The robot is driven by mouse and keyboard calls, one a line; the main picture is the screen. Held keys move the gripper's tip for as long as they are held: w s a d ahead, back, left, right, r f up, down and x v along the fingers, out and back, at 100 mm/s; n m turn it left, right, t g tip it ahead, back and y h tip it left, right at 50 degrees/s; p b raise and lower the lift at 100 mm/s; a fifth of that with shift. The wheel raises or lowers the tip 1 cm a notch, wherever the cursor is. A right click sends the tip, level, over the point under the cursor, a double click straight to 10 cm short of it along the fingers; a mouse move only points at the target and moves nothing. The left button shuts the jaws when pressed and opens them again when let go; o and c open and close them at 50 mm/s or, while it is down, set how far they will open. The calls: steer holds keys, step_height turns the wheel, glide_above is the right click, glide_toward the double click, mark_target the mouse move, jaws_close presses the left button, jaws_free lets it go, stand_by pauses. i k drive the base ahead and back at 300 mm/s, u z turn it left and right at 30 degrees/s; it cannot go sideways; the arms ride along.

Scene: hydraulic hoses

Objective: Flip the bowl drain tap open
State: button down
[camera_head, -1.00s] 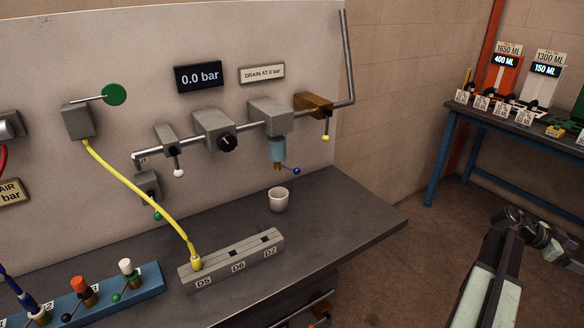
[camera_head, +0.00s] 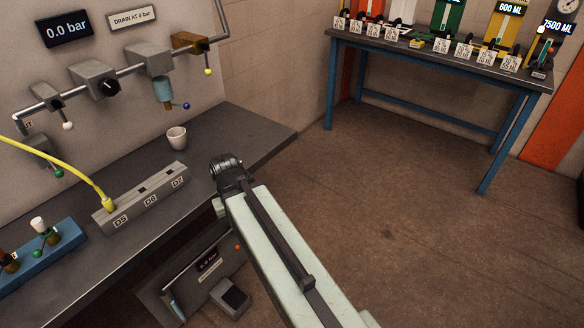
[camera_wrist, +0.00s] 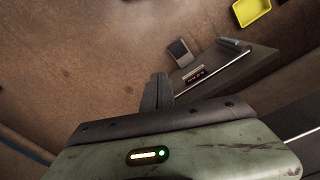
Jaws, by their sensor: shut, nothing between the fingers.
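The blue bowl (camera_head: 163,91) hangs under a grey block (camera_head: 147,60) on the wall pipe. Its drain tap lever with a blue ball end (camera_head: 187,106) sticks out to the right below the bowl. A white cup (camera_head: 177,138) stands on the bench below. In the wrist view my gripper (camera_wrist: 158,82) has its fingers together, empty, over the brown floor. My arm rises in front of the bench in the head view, well apart from the tap. My fingers cannot be made out there. The wrist view shows neither bowl nor tap.
The bench (camera_head: 265,127) holds a grey block (camera_head: 142,198) labelled D5, D6, D7 with a yellow hose (camera_head: 60,160) plugged in. A yellow-ball lever (camera_head: 207,72) hangs right of the bowl. A gauge reads 0.0 bar (camera_head: 67,29). Open floor (camera_head: 390,200) lies to the right.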

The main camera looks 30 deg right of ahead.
mark_target(186, 106)
steer(key=u, duration=3)
steer(key=k, duration=1)
steer(key=z, duration=1.55)
steer(key=i, duration=0.55)
steer(key=z, duration=0.05)
